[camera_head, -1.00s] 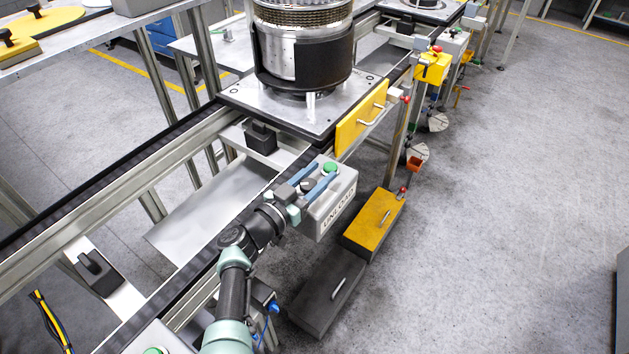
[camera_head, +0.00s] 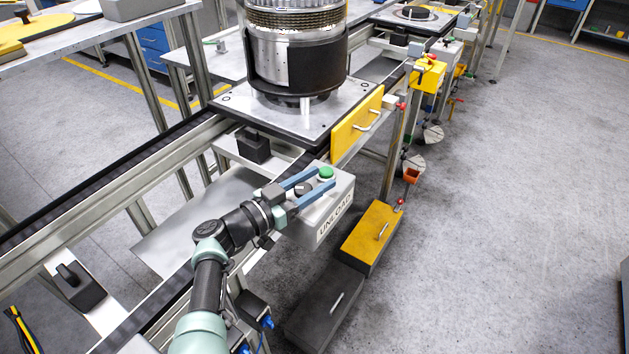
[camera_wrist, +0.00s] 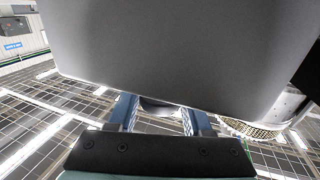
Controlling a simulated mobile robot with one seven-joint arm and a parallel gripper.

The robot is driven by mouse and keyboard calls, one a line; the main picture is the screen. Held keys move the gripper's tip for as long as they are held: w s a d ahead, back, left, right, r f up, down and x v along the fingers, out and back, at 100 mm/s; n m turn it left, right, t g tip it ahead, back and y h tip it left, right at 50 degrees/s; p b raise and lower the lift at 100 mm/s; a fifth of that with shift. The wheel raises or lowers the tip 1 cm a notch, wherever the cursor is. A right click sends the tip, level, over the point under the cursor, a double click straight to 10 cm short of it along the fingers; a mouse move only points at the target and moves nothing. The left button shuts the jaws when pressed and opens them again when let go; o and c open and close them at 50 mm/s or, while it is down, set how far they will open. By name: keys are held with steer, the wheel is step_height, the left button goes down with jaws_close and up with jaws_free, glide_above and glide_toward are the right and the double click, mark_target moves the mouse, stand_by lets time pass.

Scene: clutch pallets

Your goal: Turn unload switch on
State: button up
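The unload box (camera_head: 322,219) is a light grey block with the word UNLOAD on its front face, beside the conveyor in the head view. A green button (camera_head: 326,173) and a dark knob (camera_head: 302,188), which looks like the switch, sit on its top. My gripper (camera_head: 324,178) is open above the box top, with one blue finger on each side of the knob. The wrist view shows the fingers (camera_wrist: 160,112) apart with a dark rounded part, likely the knob, between them. Contact with the knob cannot be told. The box's grey surface (camera_wrist: 185,50) fills the upper wrist view.
Behind the box, a pallet (camera_head: 350,112) on the conveyor carries a large clutch (camera_head: 297,60). A yellow panel with a handle (camera_head: 350,133) hangs at its edge. A yellow bin (camera_head: 362,240) and a dark bin (camera_head: 322,305) stand below right.

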mark_target(296, 193)
steer(key=o, duration=0.3)
steer(key=shift+o, duration=0.2)
steer(key=p+v, duration=0.2)
steer(key=v, duration=0.4)
steer(key=shift+s+a, duration=0.5)
steer(key=shift+a, duration=0.05)
